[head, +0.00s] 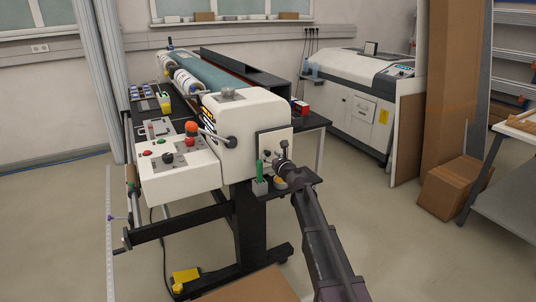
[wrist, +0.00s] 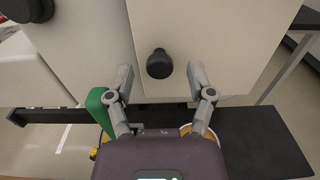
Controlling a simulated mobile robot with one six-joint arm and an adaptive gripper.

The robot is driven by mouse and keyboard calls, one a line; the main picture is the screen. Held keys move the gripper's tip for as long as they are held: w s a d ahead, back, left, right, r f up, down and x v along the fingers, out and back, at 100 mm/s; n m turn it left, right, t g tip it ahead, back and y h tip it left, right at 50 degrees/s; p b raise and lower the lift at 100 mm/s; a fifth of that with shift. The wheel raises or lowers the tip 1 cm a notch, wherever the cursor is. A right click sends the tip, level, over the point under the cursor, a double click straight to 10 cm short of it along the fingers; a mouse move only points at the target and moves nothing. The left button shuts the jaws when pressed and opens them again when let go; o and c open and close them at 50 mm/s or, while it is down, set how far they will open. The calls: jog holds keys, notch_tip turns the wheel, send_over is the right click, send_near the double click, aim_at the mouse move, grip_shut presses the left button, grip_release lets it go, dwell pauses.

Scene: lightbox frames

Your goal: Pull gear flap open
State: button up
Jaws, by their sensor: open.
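The gear flap (head: 270,144) is a cream panel on the near end of the white machine, with a dark edge at its left and top in the head view. It looks closed or nearly so; I cannot tell if there is a gap. In the wrist view the flap (wrist: 205,40) fills the upper middle, with a round black knob (wrist: 159,64) on it. My gripper (wrist: 160,82) is open, with one finger on each side of the knob and neither visibly gripping it. In the head view my gripper (head: 283,160) is in front of the flap and hides part of it.
Below the flap is a black shelf (wrist: 255,145). A green item (head: 260,169) stands on it, close to my left finger in the wrist view. A control box (head: 180,165) with a red button is at left. The floor at right is clear up to a cardboard box (head: 455,188).

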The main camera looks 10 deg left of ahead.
jog(key=shift+x, duration=1.2)
grip_shut()
